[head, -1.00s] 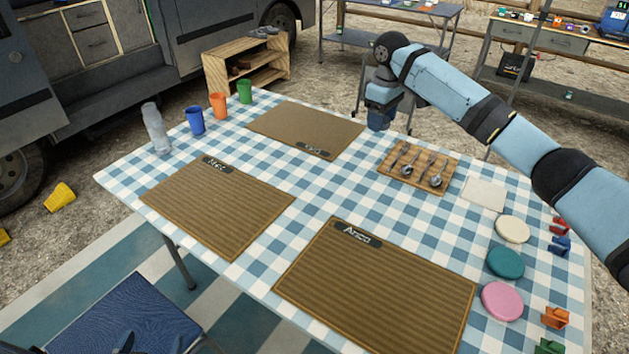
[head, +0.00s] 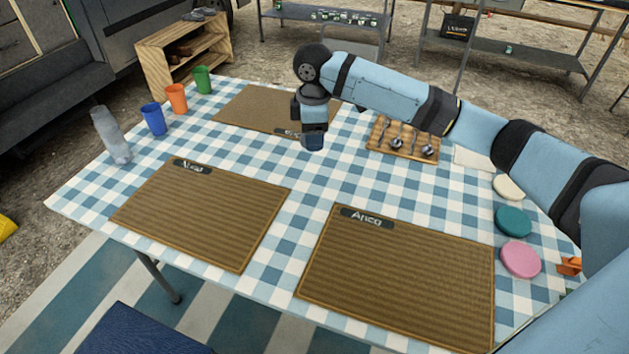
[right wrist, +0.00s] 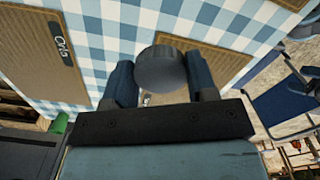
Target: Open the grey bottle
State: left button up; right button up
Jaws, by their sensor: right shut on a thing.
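The grey bottle (head: 110,136) stands on the checked tablecloth (head: 205,252) at the far left of the table, apart from both arms. Its body looks translucent grey; its top is too small to make out clearly in the head view. My right gripper (head: 313,141) hangs over the right part of the far placemat, well to the right of the bottle. In the right wrist view, a round grey cap (right wrist: 160,68) sits between its two dark fingers, and the gripper is shut on it. The cap is hidden in the head view. My left gripper is not in view.
Blue (head: 153,119), orange (head: 176,98) and green (head: 202,80) cups stand in a row behind the bottle. Three brown placemats lie on the table. A wooden spoon board (head: 402,140) and coloured discs (head: 514,222) lie at the right. The cloth between the placemats is clear.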

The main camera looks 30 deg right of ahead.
jog(key=b, duration=0.2)
send_over(314, 193)
notch_tip(314, 193, down, 12)
jog(key=shift+r, duration=0.25)
notch_tip(314, 193, down, 5)
jog(key=shift+s+b, duration=0.1)
jog(key=shift+b, duration=0.7)
jog(key=shift+f, duration=0.3)
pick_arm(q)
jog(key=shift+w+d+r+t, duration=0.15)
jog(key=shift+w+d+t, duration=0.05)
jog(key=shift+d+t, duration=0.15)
pick_arm(e)
jog(key=o, duration=1)
jog(key=shift+f, duration=0.1)
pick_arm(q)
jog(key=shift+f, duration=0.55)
pick_arm(e)
notch_tip(314, 193, up, 5)
jog(key=shift+r+p, duration=0.15)
jog(key=shift+p, duration=0.7)
pick_arm(q)
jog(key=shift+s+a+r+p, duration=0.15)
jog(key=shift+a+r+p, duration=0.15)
jog(key=shift+p, duration=0.5)
pick_arm(e)
notch_tip(314, 193, up, 7)
